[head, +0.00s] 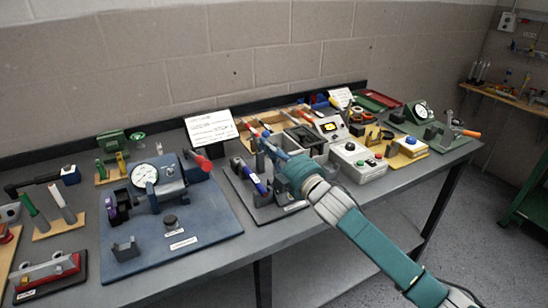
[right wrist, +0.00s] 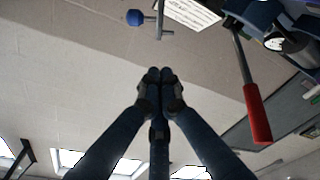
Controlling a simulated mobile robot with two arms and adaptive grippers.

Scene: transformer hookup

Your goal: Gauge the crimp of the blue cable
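A round white dial gauge (head: 145,175) stands on a blue fixture plate (head: 205,228) at the left centre of the head view. Beside it is a lever with a red grip (head: 203,163), and a red-gripped lever (right wrist: 257,112) also shows at the right of the right wrist view. My right gripper (head: 262,146) is raised right of that lever, above the grey fixture. In the right wrist view its fingertips (right wrist: 160,75) meet with nothing visible between them. A blue-purple part (head: 255,184) sits below it; I cannot tell whether this is the blue cable. My left gripper is out of view.
A white card (head: 211,128) stands behind the gripper. A grey control box (head: 358,162) and other fixtures crowd the bench to the right. A second dial (head: 421,112) stands far right. A red clamp block (head: 48,272) lies front left.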

